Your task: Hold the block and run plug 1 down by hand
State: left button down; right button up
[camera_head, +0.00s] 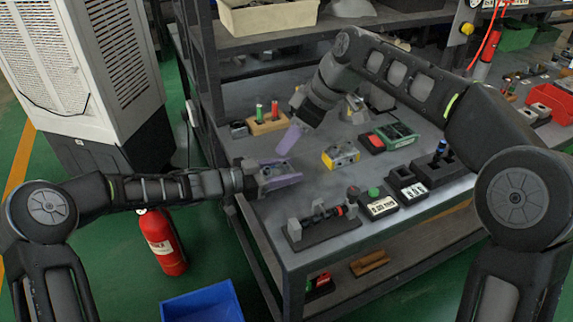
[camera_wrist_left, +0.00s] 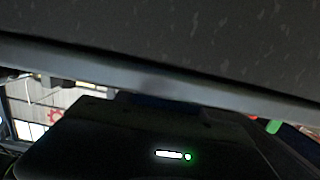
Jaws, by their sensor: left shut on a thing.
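My left gripper (camera_head: 280,174), with purple fingers, is at the table's left edge, shut on a greyish thing that its fingers mostly hide; I take it to be the block. In the left wrist view a large dark grey surface (camera_wrist_left: 200,45) fills the top, too close to make out. My right gripper (camera_head: 289,138) points down just above and behind the left one; its finger gap does not show. Plug 1 cannot be picked out. A wooden stand (camera_head: 268,124) at the back left holds a green and a red upright piece.
A yellow and grey block (camera_head: 341,155) stands on the table right of my grippers. A black fixture (camera_head: 322,224) lies at the front edge, beside a box with a green button (camera_head: 376,198). A green and red device (camera_head: 392,137) is farther back. A fire extinguisher (camera_head: 162,243) stands on the floor.

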pick_arm(q)
jog(key=c, duration=0.6)
grip_release()
jog(key=shift+c, duration=0.2)
jog(key=shift+a, duration=0.1)
jog(key=v, duration=1.1)
jog(key=shift+s+a, duration=0.25)
jog(key=shift+a, duration=0.1)
